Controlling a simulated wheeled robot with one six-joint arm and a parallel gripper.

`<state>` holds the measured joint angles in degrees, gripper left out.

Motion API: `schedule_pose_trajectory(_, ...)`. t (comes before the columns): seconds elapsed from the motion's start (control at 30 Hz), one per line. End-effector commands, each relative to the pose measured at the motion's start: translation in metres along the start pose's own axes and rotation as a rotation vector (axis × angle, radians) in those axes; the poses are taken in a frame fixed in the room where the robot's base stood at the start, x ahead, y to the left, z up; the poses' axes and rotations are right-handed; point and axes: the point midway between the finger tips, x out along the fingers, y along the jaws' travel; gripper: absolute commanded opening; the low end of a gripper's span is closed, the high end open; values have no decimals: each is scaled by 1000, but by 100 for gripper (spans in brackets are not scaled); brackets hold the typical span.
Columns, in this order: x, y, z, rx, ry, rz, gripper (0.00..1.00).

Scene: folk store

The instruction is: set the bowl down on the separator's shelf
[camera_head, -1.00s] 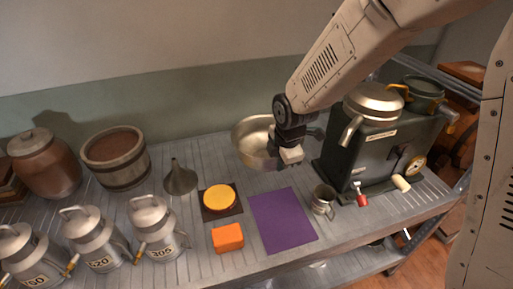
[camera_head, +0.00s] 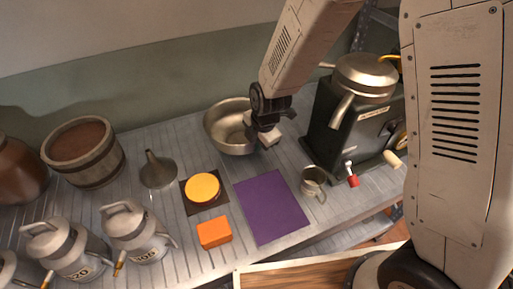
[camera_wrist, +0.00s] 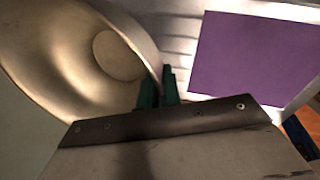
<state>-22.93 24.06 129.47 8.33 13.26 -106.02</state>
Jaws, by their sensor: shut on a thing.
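A wide, shiny metal bowl (camera_head: 216,122) is at the back of the counter, left of the separator. My gripper (camera_head: 262,138) is at its right side. In the wrist view my green fingertips (camera_wrist: 158,90) are shut on the bowl's rim, and the bowl's inside (camera_wrist: 62,62) fills the upper left. I cannot tell whether its base touches the counter. The separator (camera_head: 342,130) is a dark box with a metal top bowl (camera_head: 365,72) and a spout (camera_head: 342,108). I cannot make out its shelf clearly; my arm covers its right part.
A purple mat (camera_head: 271,207), metal mug (camera_head: 313,182), funnel (camera_head: 157,172), yellow round (camera_head: 203,187) on a dark square, and orange block (camera_head: 214,232) lie in front. A wooden tub (camera_head: 84,155) and milk cans (camera_head: 137,232) stand left. A wooden-edged surface (camera_head: 310,272) is near my base.

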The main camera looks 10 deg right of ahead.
Motion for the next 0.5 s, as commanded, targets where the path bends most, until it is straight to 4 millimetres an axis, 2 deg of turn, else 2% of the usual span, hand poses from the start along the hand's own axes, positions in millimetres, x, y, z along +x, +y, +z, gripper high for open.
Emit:
schedule_pose_trajectory(0.13,20,-5,0,1,0,-1,0)
schedule_pose_trajectory(0.5,25,-6,1,0,0,0,0)
